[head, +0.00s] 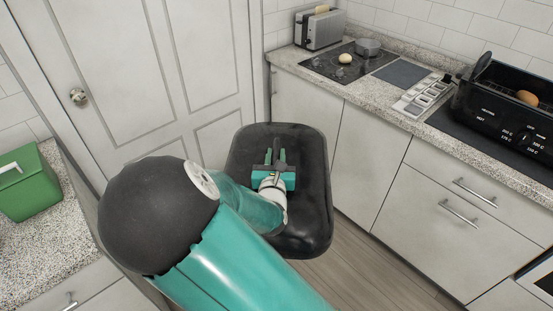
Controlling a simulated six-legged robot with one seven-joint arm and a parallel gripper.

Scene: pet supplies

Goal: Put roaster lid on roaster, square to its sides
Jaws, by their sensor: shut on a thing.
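The roaster lid (312,195) is a large black rounded rectangle in the middle of the head view. My gripper (277,155) is over it, shut on its handle near the middle, and the lid hangs in the air in front of the counter. My arm hides part of the lid's left side. A black open-topped appliance with a dial and temperature marks, which looks to be the roaster (498,128), stands on the counter at the right. A brown roll-like item (527,97) shows inside it. The lid is well apart from the roaster, to its left.
A green box (28,185) is far left. A closed door stands behind.

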